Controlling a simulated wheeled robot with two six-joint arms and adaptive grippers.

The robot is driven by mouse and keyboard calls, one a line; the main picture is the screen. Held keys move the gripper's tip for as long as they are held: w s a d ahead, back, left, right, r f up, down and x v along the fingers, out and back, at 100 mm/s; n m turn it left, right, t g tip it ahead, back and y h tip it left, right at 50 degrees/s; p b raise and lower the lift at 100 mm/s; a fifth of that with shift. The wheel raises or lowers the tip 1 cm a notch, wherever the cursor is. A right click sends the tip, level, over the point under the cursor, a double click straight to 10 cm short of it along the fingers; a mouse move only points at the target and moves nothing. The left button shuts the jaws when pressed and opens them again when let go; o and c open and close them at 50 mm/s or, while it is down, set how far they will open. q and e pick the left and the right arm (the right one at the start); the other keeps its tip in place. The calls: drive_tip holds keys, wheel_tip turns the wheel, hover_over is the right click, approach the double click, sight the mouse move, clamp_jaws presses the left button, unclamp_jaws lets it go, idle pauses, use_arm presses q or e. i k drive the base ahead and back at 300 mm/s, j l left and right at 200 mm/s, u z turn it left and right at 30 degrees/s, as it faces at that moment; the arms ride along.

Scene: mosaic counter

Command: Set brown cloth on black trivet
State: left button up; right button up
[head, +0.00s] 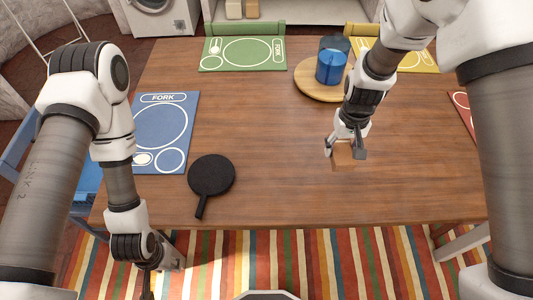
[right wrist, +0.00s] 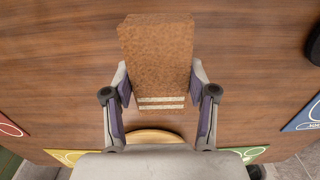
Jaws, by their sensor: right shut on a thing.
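The brown cloth (head: 343,157) is held by my right gripper (head: 346,150) over the right-centre of the table. In the right wrist view the cloth (right wrist: 158,55) is a folded brown block with two pale stripes, between both fingers of my right gripper (right wrist: 158,98). The black trivet (head: 211,175) is round with a handle pointing toward the front edge. It lies bare on the table, left of the cloth and apart from it. Its dark edge shows at the right of the right wrist view (right wrist: 315,45). My left gripper (head: 152,278) hangs low past the table's front edge; its fingers are unclear.
A blue mat (head: 178,112) lies left of the trivet, a green mat (head: 265,54) at the back, a yellow mat (head: 415,62) at the back right. A blue cup (head: 331,67) stands on a round wooden board (head: 308,86). The wooden table (head: 270,140) is clear between trivet and cloth.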

sight(210, 172)
drive_tip(key=l+u, duration=0.15)
drive_tip(key=u, duration=0.3)
drive_tip(key=k+l+u, duration=0.1)
drive_tip(key=u, duration=0.35)
drive_tip(key=k+l+u, duration=0.1)
drive_tip(key=u, duration=0.35)
drive_tip(key=k+l+u, duration=0.1)
drive_tip(key=u, duration=0.35)
drive_tip(key=k+l+u, duration=0.1)
drive_tip(key=u, duration=0.35)
drive_tip(key=i+l, duration=0.1)
drive_tip(key=l, duration=0.5)
